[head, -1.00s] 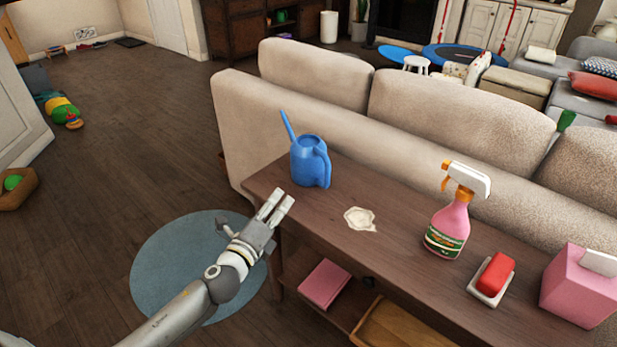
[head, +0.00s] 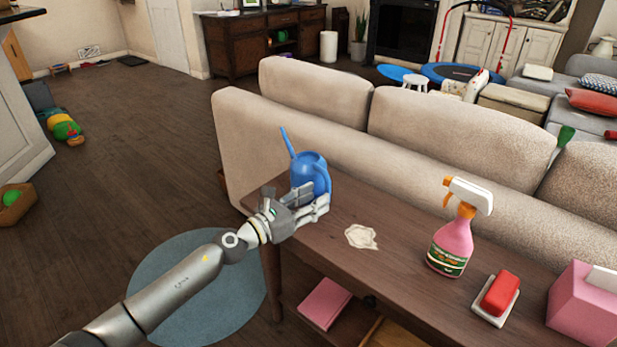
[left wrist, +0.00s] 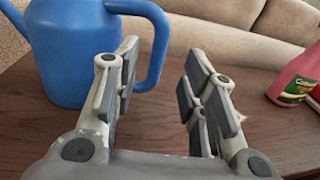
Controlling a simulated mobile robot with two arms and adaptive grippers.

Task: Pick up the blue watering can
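The blue watering can (head: 312,170) stands upright at the left end of the wooden console table, its spout pointing up and left. My left gripper (head: 318,203) is in front of the can and hides its lower part. In the left wrist view, the can (left wrist: 75,50) is to the left, with its loop handle (left wrist: 158,45) showing beyond the gap between the fingers. The fingers of the left gripper (left wrist: 163,65) are spread and nothing is clamped between them. Whether a finger touches the can, I cannot tell. My right gripper is not in view.
On the console table (head: 390,262) are a crumpled pale cloth (head: 361,237), a pink spray bottle (head: 452,242), a red sponge on a white dish (head: 497,297) and a pink tissue box (head: 582,305). The beige sofa (head: 300,145) stands close behind. Open floor is to the left.

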